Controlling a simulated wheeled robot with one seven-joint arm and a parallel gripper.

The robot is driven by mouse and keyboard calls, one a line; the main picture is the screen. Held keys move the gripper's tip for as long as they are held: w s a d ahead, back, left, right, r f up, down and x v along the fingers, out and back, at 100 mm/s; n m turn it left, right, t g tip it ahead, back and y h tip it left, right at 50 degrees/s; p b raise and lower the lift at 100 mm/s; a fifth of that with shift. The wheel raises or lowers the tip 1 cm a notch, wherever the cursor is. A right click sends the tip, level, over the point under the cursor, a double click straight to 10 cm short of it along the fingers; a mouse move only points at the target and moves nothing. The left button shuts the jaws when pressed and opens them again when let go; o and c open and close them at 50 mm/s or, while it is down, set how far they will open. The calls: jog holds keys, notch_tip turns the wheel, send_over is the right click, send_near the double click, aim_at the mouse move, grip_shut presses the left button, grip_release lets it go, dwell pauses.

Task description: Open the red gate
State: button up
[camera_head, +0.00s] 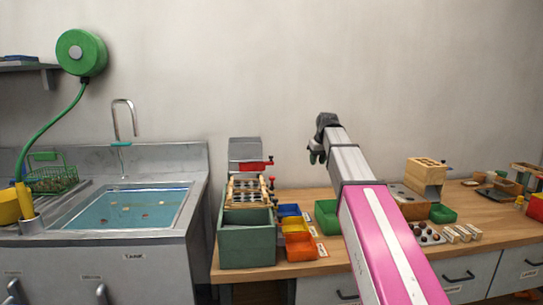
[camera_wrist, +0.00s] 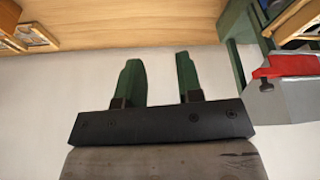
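The red gate is a small red bar (camera_head: 252,165) low on the front of a grey metal box (camera_head: 245,149), with a red knob at its right end, in the head view. In the wrist view a red piece (camera_wrist: 289,66) shows at the right edge on grey metal; it looks like the same gate. My gripper (camera_head: 317,156) is in the air to the right of the box, apart from the gate. In the wrist view its two green fingers (camera_wrist: 158,60) are spread with nothing between them. The gate's far side is hidden.
Below the gate, a slatted wooden rack (camera_head: 246,192) sits above a green crate (camera_head: 247,246). Blue, yellow and orange bins (camera_head: 300,247) and a green bin (camera_head: 327,217) stand right of it on the wooden counter (camera_head: 330,262). A sink (camera_head: 130,208) is at left.

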jog(key=n, duration=0.2)
send_near(272, 157)
jog(key=d+r, duration=0.1)
jog(key=r, duration=0.1)
jog(key=shift+y, duration=0.4)
jog(key=x, duration=1)
jog(key=shift+w+a+f, duration=0.1)
jog(key=shift+a+f, duration=0.1)
jog(key=shift+f, duration=0.1)
